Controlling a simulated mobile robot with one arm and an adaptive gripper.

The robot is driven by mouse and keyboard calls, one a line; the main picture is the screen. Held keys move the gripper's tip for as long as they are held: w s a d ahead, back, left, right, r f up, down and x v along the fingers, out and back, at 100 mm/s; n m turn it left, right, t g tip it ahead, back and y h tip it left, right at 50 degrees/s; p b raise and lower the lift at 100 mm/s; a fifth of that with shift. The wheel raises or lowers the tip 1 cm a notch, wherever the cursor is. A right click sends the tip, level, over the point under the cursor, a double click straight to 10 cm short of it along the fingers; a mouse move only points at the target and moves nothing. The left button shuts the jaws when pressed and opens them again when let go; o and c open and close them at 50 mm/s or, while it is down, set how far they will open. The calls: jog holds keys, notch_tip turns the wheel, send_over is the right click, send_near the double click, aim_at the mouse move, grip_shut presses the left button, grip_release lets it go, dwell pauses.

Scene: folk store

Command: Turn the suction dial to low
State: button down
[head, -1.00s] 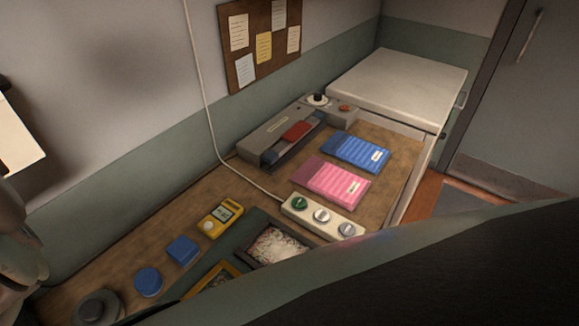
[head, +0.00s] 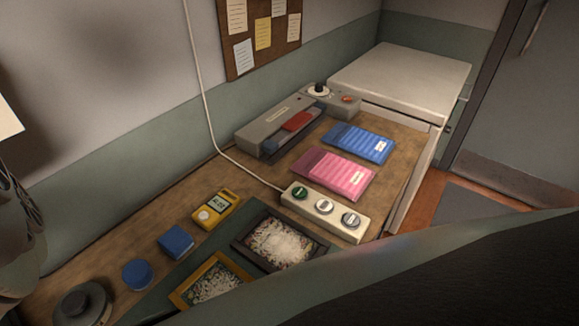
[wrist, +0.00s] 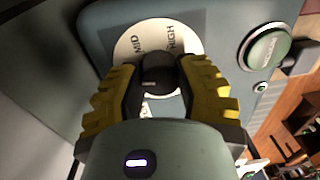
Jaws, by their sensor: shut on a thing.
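In the wrist view, the suction dial has a round white face (wrist: 152,31) marked MID and HIGH on a grey-green panel. Its black knob (wrist: 158,68) stands between the two yellow-and-black fingers of my gripper (wrist: 160,76), which are shut on it from both sides. A short pale mark shows near the knob's lower edge. The lower part of the dial face is mostly hidden by the gripper; only a sliver of lettering shows there. The gripper's fingers are not visible in the head view; part of my arm shows at its left edge.
A round green button (wrist: 265,48) sits right of the dial. In the head view, a counter (head: 225,240) holds a grey machine with a black knob (head: 319,89), blue packets (head: 357,143), pink packets (head: 333,175), a white three-button box (head: 345,225) and framed trays (head: 245,243).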

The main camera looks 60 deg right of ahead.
jog(key=shift+w+d+f+n+b, duration=0.15)
jog(key=shift+n+b, duration=0.6)
jog(key=shift+n, duration=0.35)
jog(key=c, duration=0.5)
grip_release()
jog(key=shift+c, duration=0.2)
notch_tip(320, 180, up, 12)
jog(key=shift+w, duration=0.2)
